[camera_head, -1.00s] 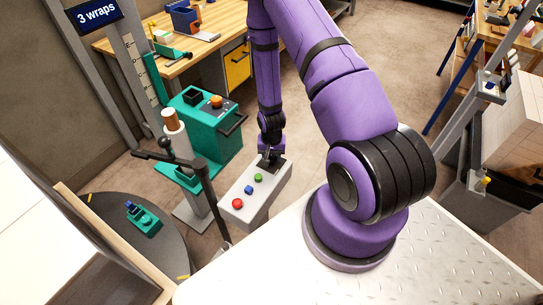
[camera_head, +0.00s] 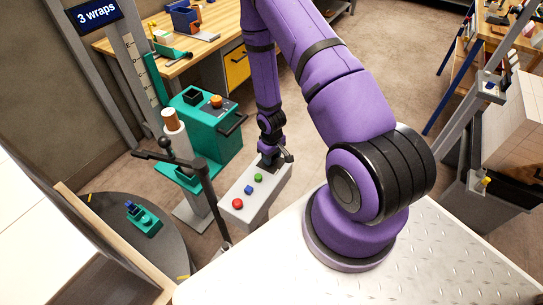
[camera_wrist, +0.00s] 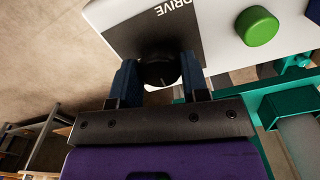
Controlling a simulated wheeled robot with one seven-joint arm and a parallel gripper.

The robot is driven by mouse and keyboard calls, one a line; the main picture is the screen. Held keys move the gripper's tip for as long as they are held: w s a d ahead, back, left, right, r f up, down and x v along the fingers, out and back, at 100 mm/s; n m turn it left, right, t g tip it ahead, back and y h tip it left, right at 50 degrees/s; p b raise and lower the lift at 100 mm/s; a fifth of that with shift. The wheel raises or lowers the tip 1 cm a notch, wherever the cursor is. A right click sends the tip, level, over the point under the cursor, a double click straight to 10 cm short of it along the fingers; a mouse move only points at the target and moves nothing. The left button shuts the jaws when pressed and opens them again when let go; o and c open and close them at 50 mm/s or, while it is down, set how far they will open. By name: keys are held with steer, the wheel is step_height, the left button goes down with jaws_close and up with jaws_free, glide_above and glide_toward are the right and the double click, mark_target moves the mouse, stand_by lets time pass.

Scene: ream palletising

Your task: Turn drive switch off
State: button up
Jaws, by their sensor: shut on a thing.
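The drive switch (camera_wrist: 160,66) is a round black knob on a dark panel marked DRIVE in the wrist view. The panel is at one end of a pale control box (camera_head: 262,200), which stands left of my base in the head view. My gripper (camera_wrist: 159,78) is shut on the knob, with one dark blue finger on each side. In the head view my gripper (camera_head: 271,158) is at the far end of the box and hides the switch. The knob's pointer position cannot be told.
The box top also has a green button (camera_head: 258,177), a blue button (camera_head: 249,189) and a red button (camera_head: 237,203). A teal machine (camera_head: 205,130) and a dark post with an arm (camera_head: 205,185) stand close on the left. A turntable (camera_head: 125,235) lies further left.

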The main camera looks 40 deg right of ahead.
steer(key=shift+n, duration=0.5)
steer(key=o, duration=0.9)
steer(key=shift+o, duration=0.2)
step_height(320, 180, up, 11)
stand_by(0.7)
